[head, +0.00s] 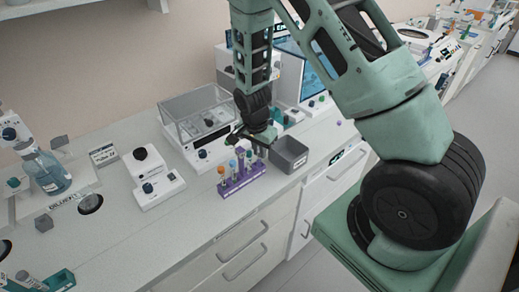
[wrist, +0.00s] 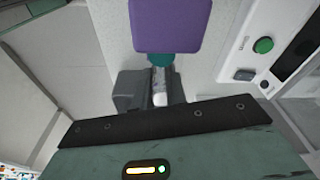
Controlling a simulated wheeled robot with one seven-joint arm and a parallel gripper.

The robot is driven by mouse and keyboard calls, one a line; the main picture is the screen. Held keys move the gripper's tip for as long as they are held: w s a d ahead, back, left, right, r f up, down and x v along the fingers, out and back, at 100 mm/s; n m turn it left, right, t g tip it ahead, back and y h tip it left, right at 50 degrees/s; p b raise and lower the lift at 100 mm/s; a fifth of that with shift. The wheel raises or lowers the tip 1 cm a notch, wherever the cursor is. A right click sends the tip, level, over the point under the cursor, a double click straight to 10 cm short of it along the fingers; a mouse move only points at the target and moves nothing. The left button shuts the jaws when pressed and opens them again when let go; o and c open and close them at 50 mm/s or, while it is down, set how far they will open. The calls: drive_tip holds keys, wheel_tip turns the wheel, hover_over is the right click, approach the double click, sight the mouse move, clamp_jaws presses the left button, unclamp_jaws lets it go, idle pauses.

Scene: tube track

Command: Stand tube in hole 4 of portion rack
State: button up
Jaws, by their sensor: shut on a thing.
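The purple rack (head: 240,183) stands near the counter's front edge in the head view. In the wrist view my dark fingers (wrist: 154,92) are shut on a thin clear tube (wrist: 159,78) with a pale end. A teal part (wrist: 160,60) sits at its other end, and a purple block beyond it fills the top middle. I cannot tell what this block is. Hole 4 is not readable.
A grey open bin (head: 290,155) stands close to the right of the rack. A balance with a glass case (head: 203,115) is behind it. White instruments (head: 150,175) and a blue bottle (head: 48,172) are to the left.

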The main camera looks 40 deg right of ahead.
drive_tip(key=shift+f, duration=0.4)
drive_tip(key=o, duration=0.8)
drive_tip(key=shift+o, duration=0.2)
wheel_tip(320, 180, up, 17)
drive_tip(key=a+b, duration=0.2)
drive_tip(key=b, duration=0.1)
drive_tip(key=shift+s+a+r+b, duration=0.15)
drive_tip(key=shift+s+a+b, duration=0.1)
drive_tip(key=shift+s+b, duration=0.1)
idle(0.4)
